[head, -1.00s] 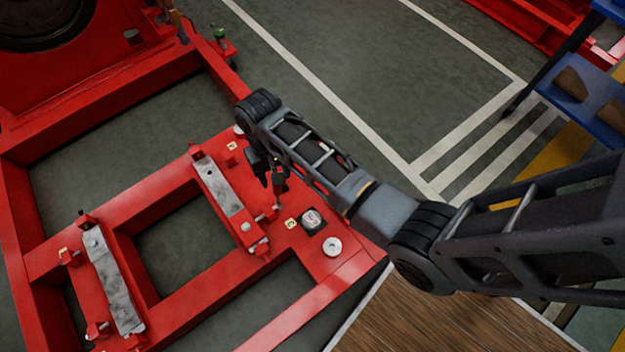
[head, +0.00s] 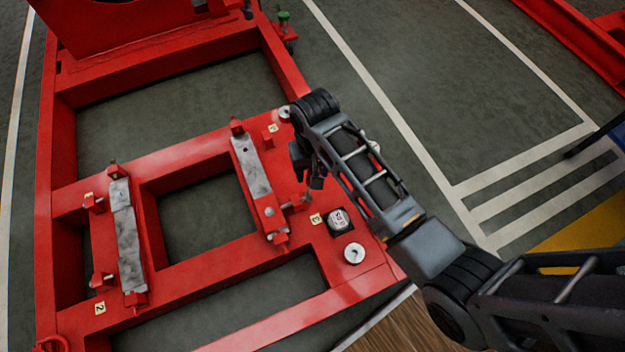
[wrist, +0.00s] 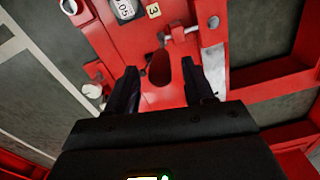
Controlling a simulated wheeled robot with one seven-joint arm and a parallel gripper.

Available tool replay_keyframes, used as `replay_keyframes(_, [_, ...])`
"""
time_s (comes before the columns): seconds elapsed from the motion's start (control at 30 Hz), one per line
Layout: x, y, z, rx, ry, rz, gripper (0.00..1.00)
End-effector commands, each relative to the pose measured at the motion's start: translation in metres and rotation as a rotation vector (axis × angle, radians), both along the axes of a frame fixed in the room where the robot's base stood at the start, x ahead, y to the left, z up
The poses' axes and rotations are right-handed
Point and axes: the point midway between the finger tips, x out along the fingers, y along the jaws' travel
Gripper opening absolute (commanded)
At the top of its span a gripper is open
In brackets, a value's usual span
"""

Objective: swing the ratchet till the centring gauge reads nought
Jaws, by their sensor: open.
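The gauge (head: 338,219) is a small dark box with a pale face on the red frame, beside a tag marked 3. It also shows at the top of the wrist view (wrist: 124,9), where its digits seem to end in 05. I cannot make out a ratchet handle for certain. My gripper (head: 316,182) is over the frame's right part, near the gauge.
Two grey pads (head: 125,240) (head: 254,172) lie on the red frame (head: 215,285), with small red blocks at their ends. A round silver disc (head: 354,253) sits near the gauge. The frame has open gaps showing green floor.

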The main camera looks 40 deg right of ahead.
Motion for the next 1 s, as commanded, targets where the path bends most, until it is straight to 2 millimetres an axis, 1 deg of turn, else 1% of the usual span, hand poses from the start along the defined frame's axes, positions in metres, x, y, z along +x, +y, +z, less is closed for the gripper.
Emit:
replay_keyframes(0.03, [0.0,0.0,-0.012,0.0,0.002,0.0,0.53])
replay_keyframes(0.1, [0.0,0.001,-0.022,0.0,0.001,0.0,0.53])
replay_keyframes(0.2, [0.0,0.001,-0.034,0.0,0.002,0.0,0.53])
replay_keyframes(0.3, [0.0,0.001,-0.042,0.0,0.0,0.0,0.53])
replay_keyframes(0.43, [0.0,0.001,-0.045,0.0,0.001,0.0,0.53])
replay_keyframes(0.67, [0.0,0.001,-0.045,0.0,0.001,0.0,0.53])
replay_keyframes(1.0, [0.0,0.001,-0.045,0.0,0.0,0.0,0.2])
